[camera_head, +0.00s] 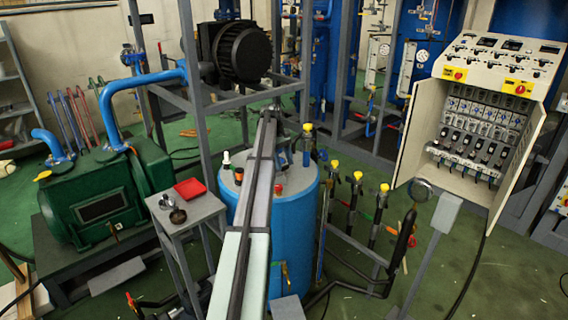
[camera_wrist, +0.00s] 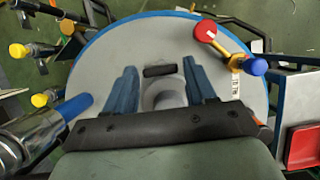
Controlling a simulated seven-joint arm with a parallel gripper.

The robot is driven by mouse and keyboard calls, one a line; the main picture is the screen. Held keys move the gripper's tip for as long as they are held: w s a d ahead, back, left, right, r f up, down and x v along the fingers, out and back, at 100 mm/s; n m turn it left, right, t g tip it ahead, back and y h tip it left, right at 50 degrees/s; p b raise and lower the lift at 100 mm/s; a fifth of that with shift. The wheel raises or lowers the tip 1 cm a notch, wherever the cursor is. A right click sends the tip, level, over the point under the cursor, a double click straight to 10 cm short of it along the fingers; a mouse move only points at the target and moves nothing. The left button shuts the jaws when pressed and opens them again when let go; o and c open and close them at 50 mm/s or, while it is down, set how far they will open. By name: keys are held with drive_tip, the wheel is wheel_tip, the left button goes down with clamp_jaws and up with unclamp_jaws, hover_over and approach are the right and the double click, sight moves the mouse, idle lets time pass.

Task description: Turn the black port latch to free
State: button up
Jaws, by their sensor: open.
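The black port latch (camera_wrist: 160,71) is a short dark bar on the grey lid (camera_wrist: 215,50) of the blue tank (camera_head: 286,235). It lies crosswise beside a round grey port (camera_wrist: 164,95) in the wrist view. My gripper (camera_wrist: 160,72) is open, with one blue-grey finger on each side of the latch and port. I see gaps on both sides, so neither finger appears to touch the latch. The height between fingertips and latch is hard to tell. In the head view my gripper (camera_head: 284,152) is over the lid, and my arm hides the latch.
A red disc (camera_wrist: 205,30) with a yellow stem and blue knob (camera_wrist: 256,66) stands on the lid near the right finger. A small grey table with a red tray (camera_head: 190,187) is left of the tank. Several yellow-capped valves (camera_head: 357,177) stand at its right.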

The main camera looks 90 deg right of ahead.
drive_tip(key=w+d+r, duration=0.1)
drive_tip(key=w+d, duration=0.2)
drive_tip(key=w+d+r, duration=0.1)
drive_tip(key=w+d, duration=0.2)
drive_tip(key=w+d+r, duration=0.2)
drive_tip(key=w+d, duration=0.1)
drive_tip(key=shift+d, duration=0.2)
drive_tip(key=shift+w+d, duration=0.2)
drive_tip(key=shift+w, duration=0.1)
